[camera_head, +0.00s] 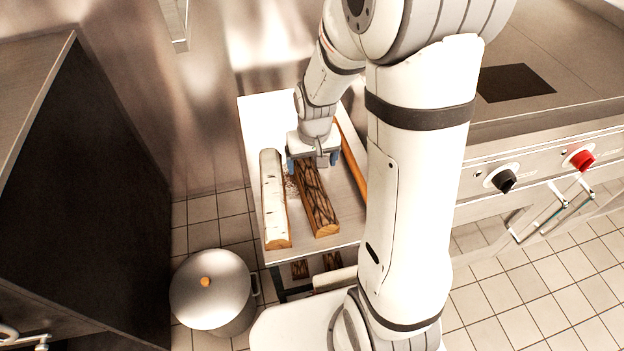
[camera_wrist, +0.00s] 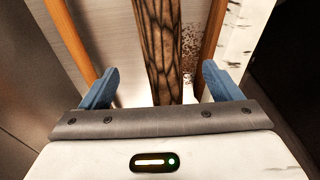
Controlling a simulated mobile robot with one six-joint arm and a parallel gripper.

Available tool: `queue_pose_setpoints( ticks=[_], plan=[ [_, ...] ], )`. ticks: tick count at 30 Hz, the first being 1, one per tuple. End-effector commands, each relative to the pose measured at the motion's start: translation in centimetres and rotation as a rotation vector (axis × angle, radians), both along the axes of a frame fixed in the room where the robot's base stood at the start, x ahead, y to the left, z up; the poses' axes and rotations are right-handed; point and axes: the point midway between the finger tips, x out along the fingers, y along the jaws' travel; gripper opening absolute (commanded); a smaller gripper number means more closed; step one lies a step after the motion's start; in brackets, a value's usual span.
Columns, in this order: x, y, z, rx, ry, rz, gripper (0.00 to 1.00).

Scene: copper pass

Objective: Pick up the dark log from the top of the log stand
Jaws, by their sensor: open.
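The dark log (camera_head: 318,206) has cracked brown bark and a pale cut end, and lies on top of the log stand (camera_head: 281,109). In the wrist view the dark log (camera_wrist: 160,50) runs between my two blue fingertips, with a gap on each side. My gripper (camera_head: 314,162) is over the far part of the log, pointing down. In the wrist view my gripper (camera_wrist: 162,85) is open and holds nothing. The log's far end is hidden under the gripper. I cannot tell the exact height of the fingertips above the stand top.
A white birch log (camera_head: 272,197) lies close left of the dark log. An orange-brown bar (camera_head: 352,165) lies to its right, partly behind my arm. More logs (camera_head: 300,269) show on a lower shelf. A lidded pot (camera_head: 212,290) stands at lower left; a stove (camera_head: 540,150) is at right.

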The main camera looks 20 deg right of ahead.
Motion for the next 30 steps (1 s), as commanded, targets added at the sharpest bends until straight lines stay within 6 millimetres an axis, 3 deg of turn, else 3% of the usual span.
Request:
queue_pose_setpoints(
  ticks=[18, 30],
  plan=[
    [0.4, 0.5, -7.8, 0.000, 0.004, 0.011, 0.85],
    [0.5, 0.5, -8.2, 0.000, 0.001, 0.014, 0.85]
  ],
)
